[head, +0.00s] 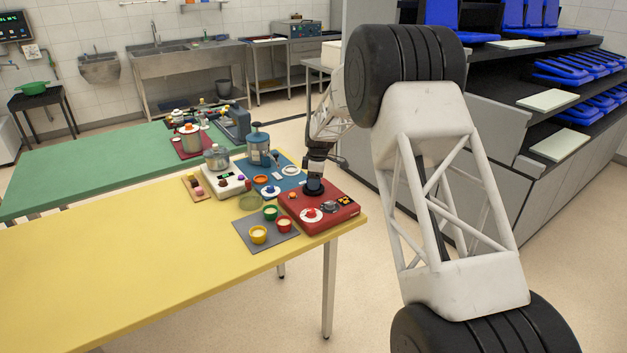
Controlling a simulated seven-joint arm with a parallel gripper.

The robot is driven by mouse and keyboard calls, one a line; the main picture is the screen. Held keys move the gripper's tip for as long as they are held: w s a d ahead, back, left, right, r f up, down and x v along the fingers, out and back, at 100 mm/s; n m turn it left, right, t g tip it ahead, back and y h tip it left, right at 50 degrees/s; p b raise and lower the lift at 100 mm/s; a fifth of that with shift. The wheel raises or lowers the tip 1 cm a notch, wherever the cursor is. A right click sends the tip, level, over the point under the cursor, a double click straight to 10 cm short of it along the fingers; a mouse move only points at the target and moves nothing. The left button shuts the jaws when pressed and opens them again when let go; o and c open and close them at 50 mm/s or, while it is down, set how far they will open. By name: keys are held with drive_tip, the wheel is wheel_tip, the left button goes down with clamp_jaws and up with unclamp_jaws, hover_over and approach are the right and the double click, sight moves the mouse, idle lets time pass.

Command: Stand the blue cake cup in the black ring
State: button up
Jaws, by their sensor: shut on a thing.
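My gripper (316,177) points down over the red board (335,219) at the table's right end. It is shut on a small dark-blue thing, most likely the blue cake cup (314,184), mostly hidden by the fingers. A dark round shape on the board right under it looks like the black ring (314,192). At this size I cannot tell whether the cup is inside the ring or just above it. Yellow (258,235), green (270,212) and red (284,225) cups stand apart on a grey mat (265,247).
The red board also carries a white dish (312,216) with a red thing. Behind are a blue mat (292,180), a blue-grey canister (258,147) and a white appliance with a pot (217,158). The yellow table's (130,255) left part is clear.

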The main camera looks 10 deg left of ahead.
drive_tip(key=shift+f, duration=0.45)
drive_tip(key=o, duration=0.6)
drive_tip(key=shift+o, duration=0.2)
drive_tip(key=shift+r, duration=0.1)
wheel_tip(320, 180, up, 11)
drive_tip(key=d, duration=0.1)
drive_tip(key=shift+w+d, duration=0.15)
idle(1.1)
idle(0.6)
